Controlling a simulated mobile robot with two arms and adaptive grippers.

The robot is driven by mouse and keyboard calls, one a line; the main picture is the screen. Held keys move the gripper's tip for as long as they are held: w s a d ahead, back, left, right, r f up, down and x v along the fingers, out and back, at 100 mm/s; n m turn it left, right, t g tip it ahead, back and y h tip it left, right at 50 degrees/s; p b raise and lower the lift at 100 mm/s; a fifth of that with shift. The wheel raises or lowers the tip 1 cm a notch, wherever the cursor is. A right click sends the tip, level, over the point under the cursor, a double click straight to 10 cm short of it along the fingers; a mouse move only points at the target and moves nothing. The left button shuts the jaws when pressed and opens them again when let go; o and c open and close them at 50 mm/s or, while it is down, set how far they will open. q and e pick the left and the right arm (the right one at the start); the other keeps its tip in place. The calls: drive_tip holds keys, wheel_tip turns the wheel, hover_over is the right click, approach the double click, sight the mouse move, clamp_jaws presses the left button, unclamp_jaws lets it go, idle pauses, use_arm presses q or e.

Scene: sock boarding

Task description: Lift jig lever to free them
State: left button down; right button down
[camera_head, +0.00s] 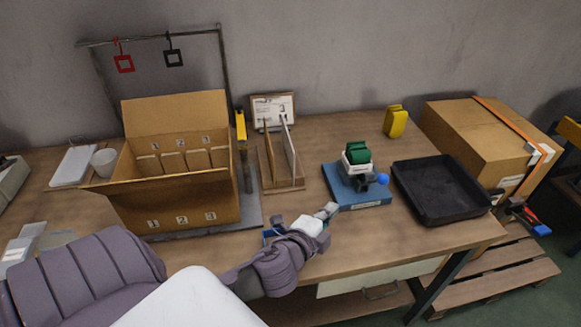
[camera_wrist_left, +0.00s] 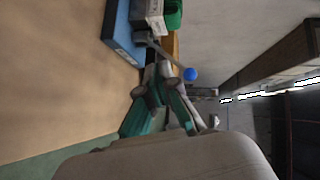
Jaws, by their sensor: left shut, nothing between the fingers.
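The jig has a blue base plate (camera_head: 345,193) on the table, right of centre. Folded green socks (camera_head: 357,152) sit upright in its white and grey holder. The lever ends in a blue ball knob (camera_head: 382,178) at the jig's right side. In the left wrist view the knob (camera_wrist_left: 190,74) is at the end of a thin grey rod. My left gripper (camera_head: 331,209) is shut and empty, just in front of the plate's left front corner. In the left wrist view its fingertips (camera_wrist_left: 160,72) appear close to the rod; contact cannot be told. My right gripper is not in view.
A black tray (camera_head: 448,212) is right of the jig, with a strapped cardboard box (camera_head: 480,135) beyond. An open, numbered cardboard box (camera_head: 180,205) and a wooden rack (camera_head: 266,182) are to the left. A yellow object (camera_head: 395,121) stands behind. The table's front edge is near my arm.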

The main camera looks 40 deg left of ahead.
use_arm(q)
drive_tip(key=s+f+n+g, duration=0.1)
drive_tip(key=s+n, duration=0.1)
drive_tip(key=s+f+n+g+y, duration=0.1)
drive_tip(key=s+f+n+g, duration=0.2)
drive_tip(key=s+f+n, duration=0.1)
drive_tip(key=shift+s+a+f+n+g+y, duration=0.2)
drive_tip(key=shift+s+a+n+g+y, duration=0.1)
drive_tip(key=shift+a, duration=0.05)
drive_tip(key=s+d+f+n+g+h, duration=0.1)
drive_tip(key=s+d+f+n+g, duration=0.1)
drive_tip(key=s, duration=0.3)
drive_tip(key=s+d+f+n+g+h, duration=0.1)
drive_tip(key=s+d+f+n+g, duration=0.1)
drive_tip(key=s, duration=0.4)
drive_tip(key=shift+s+d+f+n+g, duration=0.25)
drive_tip(key=shift+f+n+g, duration=0.25)
drive_tip(key=shift+f+g, duration=0.45)
drive_tip(key=shift+w, duration=0.1)
